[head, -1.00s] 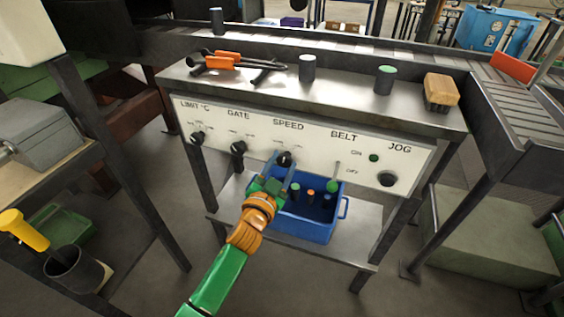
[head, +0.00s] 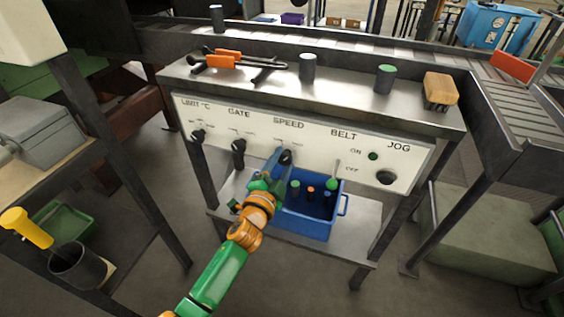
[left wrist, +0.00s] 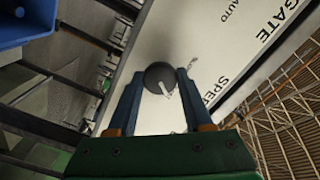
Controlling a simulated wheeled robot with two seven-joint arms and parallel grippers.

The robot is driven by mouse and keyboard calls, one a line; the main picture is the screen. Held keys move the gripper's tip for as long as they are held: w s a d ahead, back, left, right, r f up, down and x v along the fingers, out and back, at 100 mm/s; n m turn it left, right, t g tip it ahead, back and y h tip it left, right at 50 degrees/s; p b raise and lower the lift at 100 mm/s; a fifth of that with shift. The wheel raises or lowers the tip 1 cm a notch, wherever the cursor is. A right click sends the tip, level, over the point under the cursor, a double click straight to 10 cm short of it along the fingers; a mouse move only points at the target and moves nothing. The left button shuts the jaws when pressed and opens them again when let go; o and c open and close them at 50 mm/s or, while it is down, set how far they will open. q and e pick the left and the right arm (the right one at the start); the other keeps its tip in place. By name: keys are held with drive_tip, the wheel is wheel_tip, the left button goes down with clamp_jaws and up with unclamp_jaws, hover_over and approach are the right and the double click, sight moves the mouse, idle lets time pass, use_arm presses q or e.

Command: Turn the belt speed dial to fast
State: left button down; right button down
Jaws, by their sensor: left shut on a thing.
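The speed dial (head: 285,157) is a dark round knob under the SPEED label on the white panel (head: 310,150). My left gripper (head: 279,160) is at the dial, its blue fingers partly covering it. In the left wrist view, the two fingers (left wrist: 160,86) are shut on the dial (left wrist: 158,72), one on each side. A pale pointer mark shows on the dial's face, near small printing that I cannot read. The setting it points to is unclear. My right gripper is not in view.
The gate knob (head: 238,147) is left of the speed dial, and the belt lever (head: 334,180) is to its right. A blue bin (head: 303,222) with several coloured pegs stands close below.

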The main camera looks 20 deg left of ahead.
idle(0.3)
use_arm(q)
drive_tip(key=shift+c, duration=1.5)
unclamp_jaws()
drive_tip(key=s, duration=0.7)
drive_tip(key=shift+s+a, duration=0.1)
